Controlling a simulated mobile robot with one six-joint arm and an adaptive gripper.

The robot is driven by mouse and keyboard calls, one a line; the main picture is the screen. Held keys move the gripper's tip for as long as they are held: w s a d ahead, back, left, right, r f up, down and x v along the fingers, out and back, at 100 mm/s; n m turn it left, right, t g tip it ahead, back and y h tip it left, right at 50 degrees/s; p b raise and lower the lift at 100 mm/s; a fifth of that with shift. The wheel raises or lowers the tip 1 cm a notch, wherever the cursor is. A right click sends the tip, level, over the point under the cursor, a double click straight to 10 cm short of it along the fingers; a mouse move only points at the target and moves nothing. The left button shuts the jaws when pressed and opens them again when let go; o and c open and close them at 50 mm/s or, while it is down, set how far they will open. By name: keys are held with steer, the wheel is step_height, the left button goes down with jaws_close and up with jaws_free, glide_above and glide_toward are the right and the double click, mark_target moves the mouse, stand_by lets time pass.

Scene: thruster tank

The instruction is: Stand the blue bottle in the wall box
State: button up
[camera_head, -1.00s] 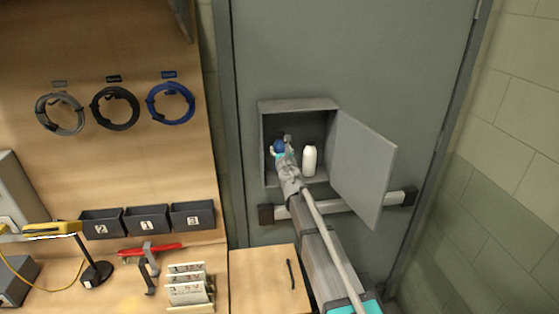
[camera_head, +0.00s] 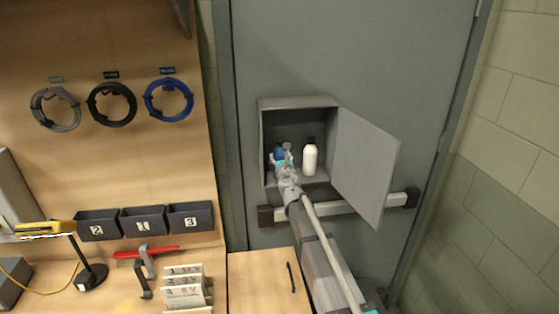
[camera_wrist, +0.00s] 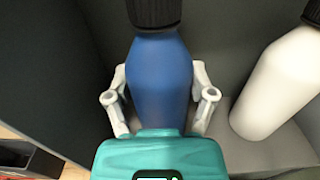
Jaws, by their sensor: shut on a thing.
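The blue bottle (camera_wrist: 160,85) with a black cap is upright between the two fingers of my gripper (camera_wrist: 160,100) in the wrist view. In the head view my gripper (camera_head: 283,165) reaches into the open grey wall box (camera_head: 298,103), and only a little of the blue bottle (camera_head: 279,154) shows past it. The bottle is in the left part of the box. The wrist view does not show whether its base touches the box floor.
A white bottle (camera_head: 310,159) with a black cap stands in the box, right of the blue one with a gap between. The box door (camera_head: 364,165) hangs open to the right. A door bar (camera_head: 345,206) runs below the box. A wooden bench with bins is at left.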

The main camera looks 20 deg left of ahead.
steer(key=shift+f, duration=0.15)
steer(key=o, duration=1.2)
steer(key=shift+o, duration=0.2)
steer(key=shift+r, duration=0.2)
steer(key=shift+s+d, duration=0.1)
steer(key=shift+s, duration=0.05)
steer(key=v, duration=1.1)
steer(key=shift+s+d, duration=0.15)
steer(key=shift+s, duration=0.2)
